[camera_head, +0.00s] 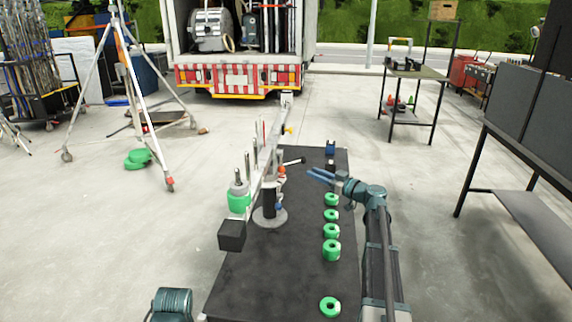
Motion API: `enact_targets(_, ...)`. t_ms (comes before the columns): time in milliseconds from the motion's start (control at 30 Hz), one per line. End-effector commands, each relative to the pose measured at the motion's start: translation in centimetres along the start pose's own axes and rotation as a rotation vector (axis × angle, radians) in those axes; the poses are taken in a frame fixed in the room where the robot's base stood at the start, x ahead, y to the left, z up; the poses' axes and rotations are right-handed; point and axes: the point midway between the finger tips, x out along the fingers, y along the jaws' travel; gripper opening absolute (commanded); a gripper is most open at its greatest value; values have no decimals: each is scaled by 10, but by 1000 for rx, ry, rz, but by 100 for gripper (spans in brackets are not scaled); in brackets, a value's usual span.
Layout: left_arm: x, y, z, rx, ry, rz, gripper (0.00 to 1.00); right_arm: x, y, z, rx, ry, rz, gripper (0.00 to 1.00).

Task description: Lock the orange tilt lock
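A grey camera-crane-like rig (269,200) stands on a round base on the black table. A small orange knob (281,171), which looks like the tilt lock, sits at its head, right of the post. A black handle (292,162) sticks out to the right just above it. My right gripper (312,173) is right of the orange knob, apart from it. Its two blue fingers point left toward the rig with a narrow gap between them and nothing visible in it. My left gripper is out of view; only part of my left arm shows at the bottom left.
Several green ring weights (331,231) lie along the table's right side. A green weight (239,202) and a black block (232,235) are at the rig's near end. The rig's long beam (284,112) reaches away toward the truck (240,78). A white tripod (135,90) stands left.

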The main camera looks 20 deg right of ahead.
Motion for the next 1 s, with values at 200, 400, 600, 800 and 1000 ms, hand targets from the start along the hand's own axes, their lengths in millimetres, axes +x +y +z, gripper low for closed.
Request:
enact_targets(200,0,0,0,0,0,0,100,13,-1,0,0,0,-3,27)
enact_targets(400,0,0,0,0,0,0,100,51,0,0,1,-1,-5,27)
enact_targets(600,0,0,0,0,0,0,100,92,-1,0,1,-1,-5,27)
enact_targets(800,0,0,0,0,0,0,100,122,-1,0,1,-1,-4,27)
enact_targets(1000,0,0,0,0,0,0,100,136,-2,0,1,-1,-3,27)
